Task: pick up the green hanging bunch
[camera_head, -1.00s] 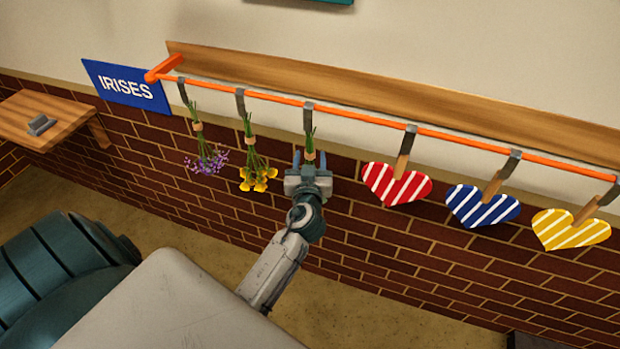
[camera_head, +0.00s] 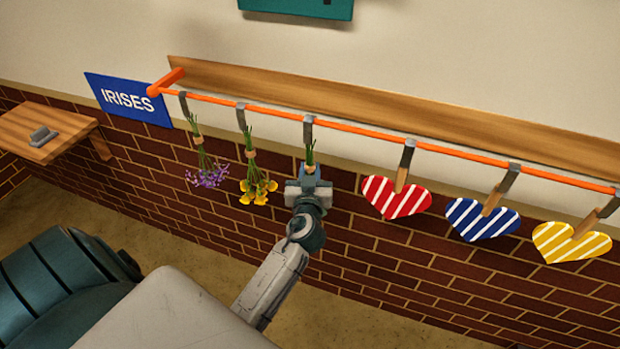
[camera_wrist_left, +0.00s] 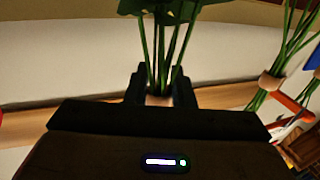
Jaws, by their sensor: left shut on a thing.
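The green hanging bunch (camera_head: 310,150) hangs by its green stems from a grey clip (camera_head: 308,127) on the orange rail. My left gripper (camera_head: 309,173) is at the bunch from below and in front, and hides its lower part in the head view. In the left wrist view the green stems and leaves (camera_wrist_left: 163,45) rise between the two dark fingers. The left gripper (camera_wrist_left: 166,92) is shut on the bunch around its pale band. My right gripper is in neither view.
Purple flowers (camera_head: 207,177) and yellow flowers (camera_head: 258,187) hang close to the left. Red (camera_head: 395,198), blue (camera_head: 482,220) and yellow (camera_head: 570,242) striped hearts hang to the right. The orange rail (camera_head: 360,130) runs above. A wooden shelf (camera_head: 45,128) is at far left.

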